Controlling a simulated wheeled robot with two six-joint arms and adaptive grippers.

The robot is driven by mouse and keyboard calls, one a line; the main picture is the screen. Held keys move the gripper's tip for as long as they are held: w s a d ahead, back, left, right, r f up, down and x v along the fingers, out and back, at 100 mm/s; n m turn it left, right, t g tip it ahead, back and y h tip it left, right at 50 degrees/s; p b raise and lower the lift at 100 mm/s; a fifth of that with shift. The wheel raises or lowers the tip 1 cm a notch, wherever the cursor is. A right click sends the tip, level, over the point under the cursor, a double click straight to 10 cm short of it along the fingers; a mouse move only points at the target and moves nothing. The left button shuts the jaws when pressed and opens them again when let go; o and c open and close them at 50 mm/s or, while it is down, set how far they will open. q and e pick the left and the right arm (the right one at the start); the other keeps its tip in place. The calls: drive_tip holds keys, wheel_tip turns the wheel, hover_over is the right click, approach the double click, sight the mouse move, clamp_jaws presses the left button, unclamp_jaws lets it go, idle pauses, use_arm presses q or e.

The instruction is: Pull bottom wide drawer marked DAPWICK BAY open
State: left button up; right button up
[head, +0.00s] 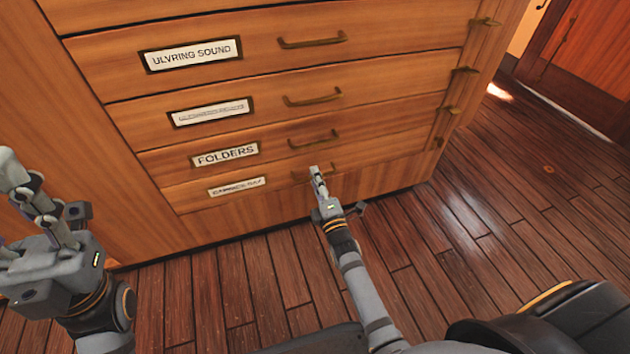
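The bottom wide drawer (262,204) is flush with the cabinet front. Its white label (237,187) is too blurred to read surely. Its brass handle (328,169) is partly hidden behind my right gripper (317,178). The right fingers are at the handle, pointing toward the cabinet; I cannot tell whether they close around it or only lie in front of it. My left gripper (22,190) is raised at the left edge, away from the drawer, with its fingers apart and nothing between them.
Above are drawers labelled FOLDERS (224,154), a blurred label (212,111) and ULVRING SOUND (192,54), all shut with brass handles. More handles (452,109) stick out at the cabinet's right side. The plank floor (480,220) in front and to the right is clear.

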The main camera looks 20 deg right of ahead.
drive_tip(key=shift+w+r, duration=0.1)
drive_tip(key=shift+w, duration=0.25)
clamp_jaws()
